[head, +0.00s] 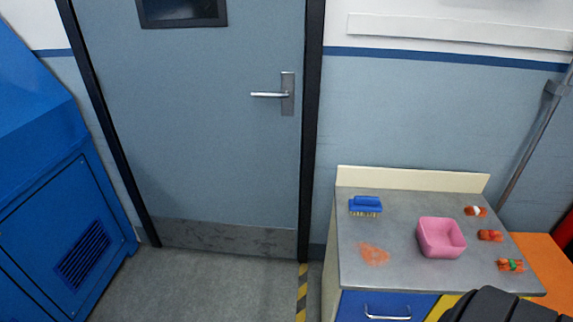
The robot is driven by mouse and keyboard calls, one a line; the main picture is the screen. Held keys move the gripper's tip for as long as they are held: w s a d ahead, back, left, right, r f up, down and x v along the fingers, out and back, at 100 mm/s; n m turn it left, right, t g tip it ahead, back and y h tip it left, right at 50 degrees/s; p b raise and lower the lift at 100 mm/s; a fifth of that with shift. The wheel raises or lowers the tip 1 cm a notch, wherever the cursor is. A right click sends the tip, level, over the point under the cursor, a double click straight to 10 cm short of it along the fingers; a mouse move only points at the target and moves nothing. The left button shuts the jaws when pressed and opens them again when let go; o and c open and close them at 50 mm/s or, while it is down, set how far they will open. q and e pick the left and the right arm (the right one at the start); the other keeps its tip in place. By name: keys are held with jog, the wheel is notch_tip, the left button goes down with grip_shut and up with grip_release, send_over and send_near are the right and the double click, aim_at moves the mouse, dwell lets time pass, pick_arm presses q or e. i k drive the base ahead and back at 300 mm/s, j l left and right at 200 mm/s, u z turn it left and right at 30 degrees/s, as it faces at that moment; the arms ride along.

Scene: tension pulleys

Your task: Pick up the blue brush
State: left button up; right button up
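The blue brush (365,204) lies on the grey counter top (395,278), near its back left corner. Its blue handle faces up and its pale bristles point down. Nothing holds it. Neither of my grippers shows in the head view. A dark ribbed shape at the bottom right covers part of the counter's front; I cannot tell what it is.
A pink bin (441,238) stands mid-counter, right of the brush. An orange stain (374,254) lies in front of the brush. Several small orange items (490,236) line the right side. A closed door (190,130) and open floor (210,285) are to the left.

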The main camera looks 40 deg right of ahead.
aim_at(371, 205)
jog(key=i+z, duration=0.3)
jog(key=i+j+z, duration=0.25)
jog(key=i, duration=0.25)
jog(key=i+j+z, duration=0.3)
jog(key=i+z, duration=0.2)
jog(key=z, duration=0.3)
jog(key=i+z, duration=0.15)
jog(key=z, duration=0.3)
jog(key=i+j+z, duration=0.15)
jog(key=z, duration=0.35)
jog(key=i+j+z, duration=0.15)
jog(key=z, duration=0.3)
jog(key=i+j+z, duration=0.1)
jog(key=j+z, duration=0.2)
jog(key=z, duration=0.2)
